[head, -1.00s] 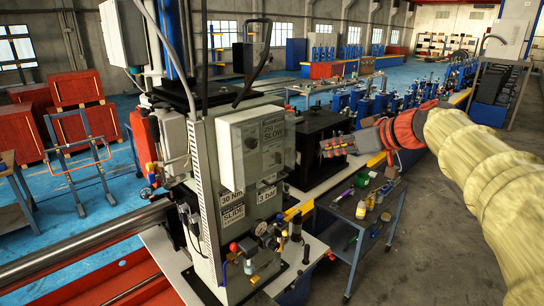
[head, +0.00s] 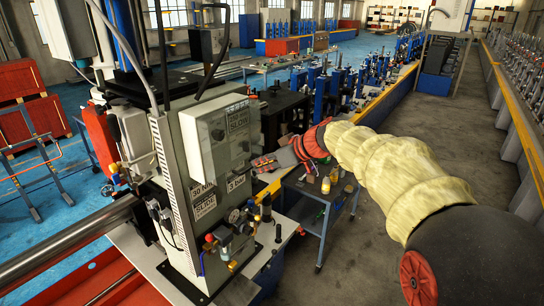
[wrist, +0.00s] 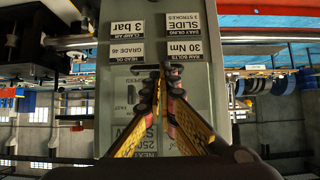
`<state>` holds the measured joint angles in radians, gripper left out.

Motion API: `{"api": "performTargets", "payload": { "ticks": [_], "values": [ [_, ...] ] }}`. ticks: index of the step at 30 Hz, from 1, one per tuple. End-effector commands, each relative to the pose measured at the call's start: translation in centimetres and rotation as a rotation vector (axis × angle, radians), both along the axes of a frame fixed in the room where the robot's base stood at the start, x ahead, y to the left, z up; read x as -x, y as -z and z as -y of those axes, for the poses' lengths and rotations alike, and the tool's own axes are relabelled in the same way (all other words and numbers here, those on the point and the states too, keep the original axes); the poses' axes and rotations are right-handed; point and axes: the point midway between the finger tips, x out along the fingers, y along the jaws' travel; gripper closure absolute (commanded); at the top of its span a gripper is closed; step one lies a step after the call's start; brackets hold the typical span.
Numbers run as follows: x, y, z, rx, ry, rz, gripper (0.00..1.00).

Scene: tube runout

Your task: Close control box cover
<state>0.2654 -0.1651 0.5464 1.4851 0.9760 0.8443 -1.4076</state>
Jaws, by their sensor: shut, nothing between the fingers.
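The control box (head: 205,137) is a pale grey box on the side of the tall grey machine column. Its front cover (head: 238,122) carries a SLOW label and dark knobs. I cannot tell whether the cover sits flush or slightly ajar. My gripper (head: 258,163) is shut and empty, close to the lower right of the box front; contact cannot be told. In the wrist view, which is upside down, my gripper (wrist: 166,82) points at the box face (wrist: 122,100), and its fingers hide part of the printing there.
Labels for 3 bar (wrist: 127,26) and 30 Nm (wrist: 185,47) are on the column beside the box. Gauges and valves (head: 235,225) stand below it. A blue tool cart (head: 322,200) with bottles stands under my arm.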

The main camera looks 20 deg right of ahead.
Motion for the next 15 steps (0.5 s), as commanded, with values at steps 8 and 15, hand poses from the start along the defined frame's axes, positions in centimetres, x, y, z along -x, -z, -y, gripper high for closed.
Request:
{"api": "performTargets", "payload": {
  "ticks": [8, 15],
  "values": [
    [-1.8, 1.6, -1.3, -0.001, 0.0, -0.002, 1.0],
    [-2.0, 1.8, -1.4, 0.0, 0.001, 0.0, 1.0]
  ]
}}
